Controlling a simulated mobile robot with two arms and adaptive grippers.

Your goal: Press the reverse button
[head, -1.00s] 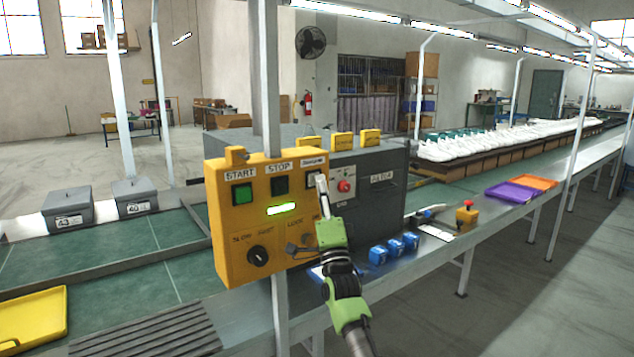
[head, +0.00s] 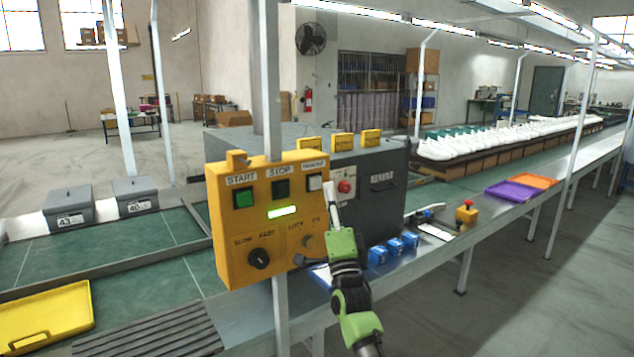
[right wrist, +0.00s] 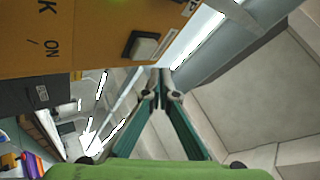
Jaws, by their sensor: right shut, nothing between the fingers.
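The yellow control box (head: 225,212) hangs on a post and carries START, STOP and REVERSE labels along its top. The reverse button (head: 314,182) is a pale square at the box's upper right. It also shows in the right wrist view (right wrist: 146,45), standing out from the yellow face. My right gripper (head: 331,185) is shut and empty, its fingertips just right of the reverse button. In the right wrist view the closed fingertips (right wrist: 161,72) lie off the box's edge, apart from the button. My left gripper is in neither view.
A green START button (head: 243,197), a dark STOP button (head: 280,188) and a black knob (head: 259,258) share the panel. A grey machine with a red button (head: 345,187) stands behind. Blue items (head: 378,255) and a yellow tray (head: 48,318) lie along the line.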

